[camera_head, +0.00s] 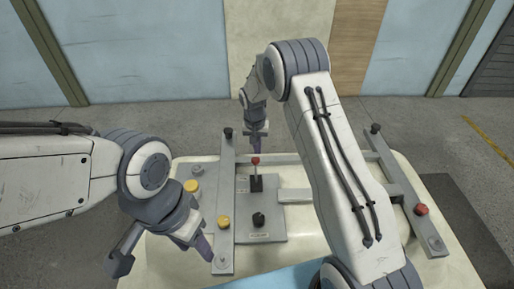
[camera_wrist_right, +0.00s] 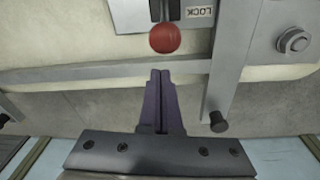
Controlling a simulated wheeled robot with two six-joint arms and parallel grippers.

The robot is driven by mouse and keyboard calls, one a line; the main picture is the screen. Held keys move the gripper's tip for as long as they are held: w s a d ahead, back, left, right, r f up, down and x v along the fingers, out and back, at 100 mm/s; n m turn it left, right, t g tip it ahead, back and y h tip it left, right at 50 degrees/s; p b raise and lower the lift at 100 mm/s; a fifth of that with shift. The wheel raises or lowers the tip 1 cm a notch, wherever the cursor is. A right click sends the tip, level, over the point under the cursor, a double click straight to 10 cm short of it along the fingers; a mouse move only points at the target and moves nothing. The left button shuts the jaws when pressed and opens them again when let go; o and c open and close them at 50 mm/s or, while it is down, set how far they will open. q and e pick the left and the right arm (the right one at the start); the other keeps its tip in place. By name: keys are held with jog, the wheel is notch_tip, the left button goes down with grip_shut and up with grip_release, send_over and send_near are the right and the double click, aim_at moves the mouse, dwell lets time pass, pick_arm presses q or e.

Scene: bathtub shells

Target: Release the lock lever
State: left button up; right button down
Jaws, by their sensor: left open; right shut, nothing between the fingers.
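The lock lever has a red ball knob (camera_head: 255,160) on a dark stem standing on a grey plate. In the right wrist view the red knob (camera_wrist_right: 164,38) is beside a LOCK label (camera_wrist_right: 199,12). My right gripper (camera_head: 257,147) is shut and empty, just beyond the knob in the head view. Its closed fingertips (camera_wrist_right: 160,73) point toward the knob with a visible gap in the wrist view. My left gripper (camera_head: 162,258) is open and empty at the lower left, over the shell's near left side.
The pale tub shell (camera_head: 185,262) carries a grey bar frame (camera_head: 283,158). Yellow knobs (camera_head: 191,186), a black knob (camera_head: 258,219) and a red knob (camera_head: 421,209) stand around the lever. My right forearm covers the middle right of the shell.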

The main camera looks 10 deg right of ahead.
jog(key=shift+s+a+r, duration=0.1)
jog(key=shift+s+a, duration=0.1)
jog(key=shift+s, duration=0.25)
jog(key=shift+s+a+r, duration=0.1)
jog(key=shift+s+a, duration=0.1)
jog(key=shift+s, duration=0.25)
